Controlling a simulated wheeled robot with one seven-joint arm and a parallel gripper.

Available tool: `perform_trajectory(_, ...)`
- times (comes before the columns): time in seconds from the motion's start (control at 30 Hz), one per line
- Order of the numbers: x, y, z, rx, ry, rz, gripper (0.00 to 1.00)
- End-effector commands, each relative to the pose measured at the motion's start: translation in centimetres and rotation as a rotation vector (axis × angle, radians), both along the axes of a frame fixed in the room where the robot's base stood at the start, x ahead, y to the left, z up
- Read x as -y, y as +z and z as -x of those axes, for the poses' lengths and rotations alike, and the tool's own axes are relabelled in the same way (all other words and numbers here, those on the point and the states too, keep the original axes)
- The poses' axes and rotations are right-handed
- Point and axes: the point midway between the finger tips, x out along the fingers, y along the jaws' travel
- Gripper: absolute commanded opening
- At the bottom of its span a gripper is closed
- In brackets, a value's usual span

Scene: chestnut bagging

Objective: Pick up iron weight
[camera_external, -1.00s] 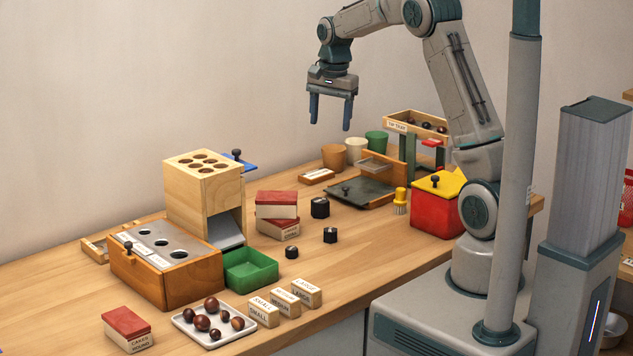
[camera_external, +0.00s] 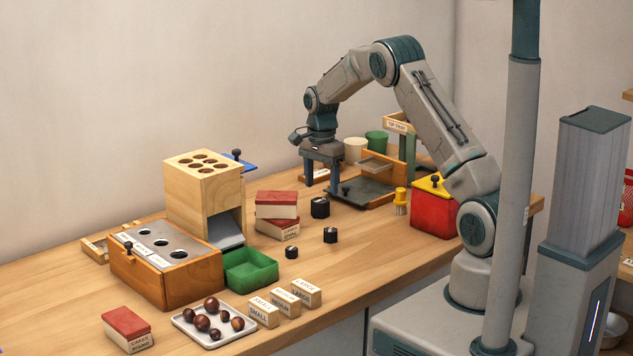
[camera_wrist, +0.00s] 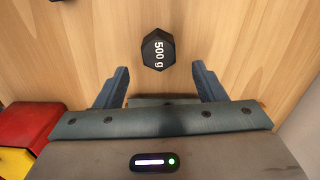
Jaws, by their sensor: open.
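Three black iron weights stand on the wooden table in the external view: the largest (camera_external: 320,207), a middle one (camera_external: 330,235) and the smallest (camera_external: 291,252). In the wrist view a black faceted weight marked 500 g (camera_wrist: 158,50) lies ahead, centred between my two fingers. It looks to be the largest one. My gripper (camera_external: 321,188) is open and empty, fingers pointing down, above and just behind the largest weight in the external view. Nothing is between the fingers' pads. Part of another dark object shows at the wrist view's top edge.
Stacked red-topped boxes (camera_external: 277,205) stand left of the weights. A dark balance plate (camera_external: 362,192) and yellow brush (camera_external: 400,201) are to the right, with a red bin (camera_external: 433,215) beyond. A green tray (camera_external: 250,269) is front left.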

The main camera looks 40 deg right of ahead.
Motion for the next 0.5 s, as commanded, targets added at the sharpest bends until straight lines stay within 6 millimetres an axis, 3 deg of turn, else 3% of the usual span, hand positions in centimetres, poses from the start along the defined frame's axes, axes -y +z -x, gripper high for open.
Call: perform_trajectory(0.5, -0.6, -5.4, 0.2, -0.001, -0.001, 0.0, 0.64)
